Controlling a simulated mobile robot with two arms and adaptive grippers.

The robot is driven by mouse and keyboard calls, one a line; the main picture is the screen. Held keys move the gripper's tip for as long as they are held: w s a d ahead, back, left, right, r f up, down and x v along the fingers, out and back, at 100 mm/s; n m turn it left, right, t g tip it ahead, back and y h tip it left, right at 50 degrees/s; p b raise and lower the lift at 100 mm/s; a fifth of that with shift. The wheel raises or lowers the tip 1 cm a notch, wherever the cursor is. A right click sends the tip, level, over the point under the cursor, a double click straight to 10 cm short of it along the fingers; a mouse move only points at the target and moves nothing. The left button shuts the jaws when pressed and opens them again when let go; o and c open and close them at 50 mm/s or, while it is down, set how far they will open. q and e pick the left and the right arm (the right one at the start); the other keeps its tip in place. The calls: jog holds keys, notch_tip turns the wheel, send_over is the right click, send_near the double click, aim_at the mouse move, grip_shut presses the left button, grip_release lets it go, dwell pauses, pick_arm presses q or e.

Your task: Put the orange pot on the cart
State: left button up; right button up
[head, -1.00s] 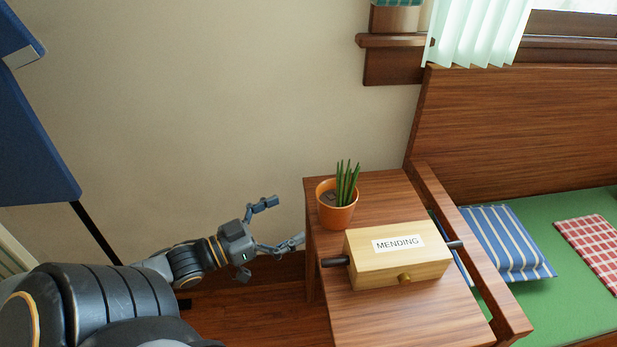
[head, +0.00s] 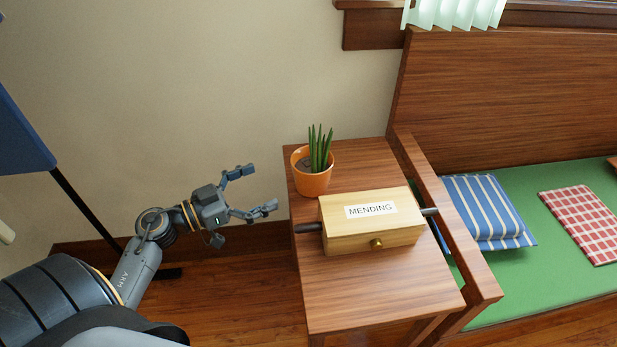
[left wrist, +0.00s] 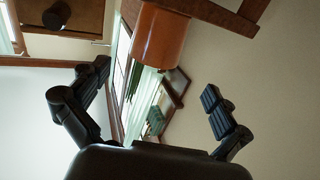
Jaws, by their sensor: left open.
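The orange pot (head: 312,181) holds a plant with upright green leaves. It stands at the back left corner of a wooden side table (head: 400,291). My left gripper (head: 258,190) is open and empty, to the left of the pot and apart from it. In the left wrist view the picture is turned over, and the orange pot (left wrist: 160,38) shows at the top, beyond the spread fingers of the left gripper (left wrist: 155,95). My right gripper is not in view. I see no cart that I can make out.
A wooden box labelled MENDING (head: 372,226), with dark side handles, stands on the table close in front of the pot. A wooden bench with a green seat (head: 545,270) and cushions adjoins on the right. A blue shade (head: 20,135) hangs at the left.

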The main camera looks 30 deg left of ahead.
aim_at(296, 183)
pick_arm(q)
jog(key=x, duration=0.7)
jog(key=shift+w+d+b, duration=0.1)
jog(key=shift+d+b, duration=0.05)
jog(key=shift+b, duration=0.2)
jog(key=shift+w+d, duration=0.25)
jog(key=shift+w, duration=0.05)
jog(key=b+x, duration=0.1)
jog(key=x, duration=0.3)
jog(key=shift+d, duration=0.2)
jog(key=c, duration=1.3)
jog(key=shift+r, duration=0.1)
jog(key=shift+c, duration=0.9)
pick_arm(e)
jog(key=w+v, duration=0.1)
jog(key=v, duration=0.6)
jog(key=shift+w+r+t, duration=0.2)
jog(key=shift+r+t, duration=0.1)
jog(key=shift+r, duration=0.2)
